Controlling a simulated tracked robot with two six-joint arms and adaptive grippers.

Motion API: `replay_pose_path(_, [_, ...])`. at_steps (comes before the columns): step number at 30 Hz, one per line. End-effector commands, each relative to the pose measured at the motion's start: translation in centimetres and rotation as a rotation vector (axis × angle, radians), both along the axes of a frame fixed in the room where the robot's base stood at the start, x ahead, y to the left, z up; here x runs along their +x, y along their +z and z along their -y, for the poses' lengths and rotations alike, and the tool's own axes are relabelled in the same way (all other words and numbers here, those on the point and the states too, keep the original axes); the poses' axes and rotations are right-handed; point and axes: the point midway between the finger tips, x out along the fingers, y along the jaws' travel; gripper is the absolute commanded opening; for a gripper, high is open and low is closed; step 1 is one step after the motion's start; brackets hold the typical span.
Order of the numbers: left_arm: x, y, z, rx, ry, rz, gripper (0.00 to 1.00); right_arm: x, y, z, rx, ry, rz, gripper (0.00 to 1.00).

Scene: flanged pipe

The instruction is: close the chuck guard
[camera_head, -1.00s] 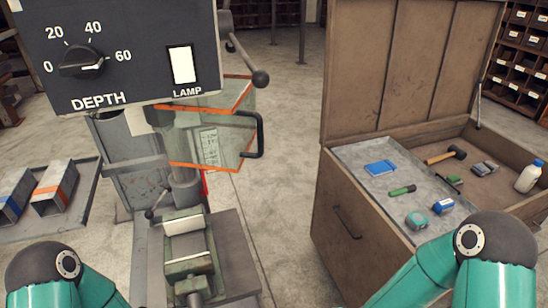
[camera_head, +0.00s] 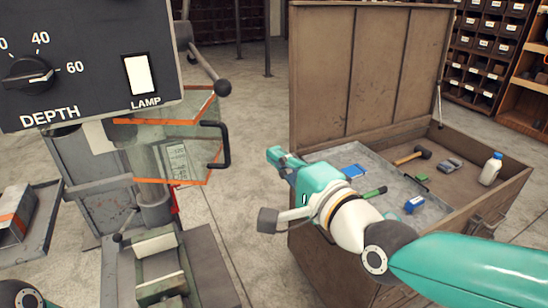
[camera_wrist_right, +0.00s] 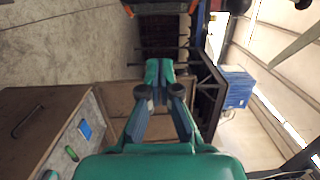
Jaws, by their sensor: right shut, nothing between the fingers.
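The chuck guard (camera_head: 197,158) is a clear panel with orange edges, below the drill's control box in the head view. Its black handle (camera_head: 224,146) sticks out on the right side. My right gripper (camera_head: 275,157) is to the right of the handle, apart from it, in front of the tool chest. Its fingers are together with nothing between them, as the right wrist view also shows (camera_wrist_right: 160,72). My left gripper is out of view; only a bit of my left arm shows at the lower left. The control box hides part of the guard's surroundings.
The control box (camera_head: 85,65) with its depth dial and lit lamp stands at the upper left. A vise (camera_head: 160,262) sits below the guard. An open wooden tool chest (camera_head: 370,75) with several tools stands on the right. Concrete floor lies between guard and chest.

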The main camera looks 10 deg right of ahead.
Motion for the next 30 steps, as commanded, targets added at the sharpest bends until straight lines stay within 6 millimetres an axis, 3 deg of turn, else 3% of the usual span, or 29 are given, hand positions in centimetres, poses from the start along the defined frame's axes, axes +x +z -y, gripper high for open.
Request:
replay_pose_path(13, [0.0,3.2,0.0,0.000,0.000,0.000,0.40,8.0,0.1,-3.1,-0.004,-0.001,-0.004,0.00])
replay_pose_path(21, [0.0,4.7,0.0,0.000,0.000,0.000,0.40,5.4,0.1,-5.7,-0.001,0.002,-0.002,0.00])
replay_pose_path(30, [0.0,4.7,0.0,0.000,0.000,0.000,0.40,5.1,-0.1,-6.1,0.000,-0.001,-0.001,0.00])
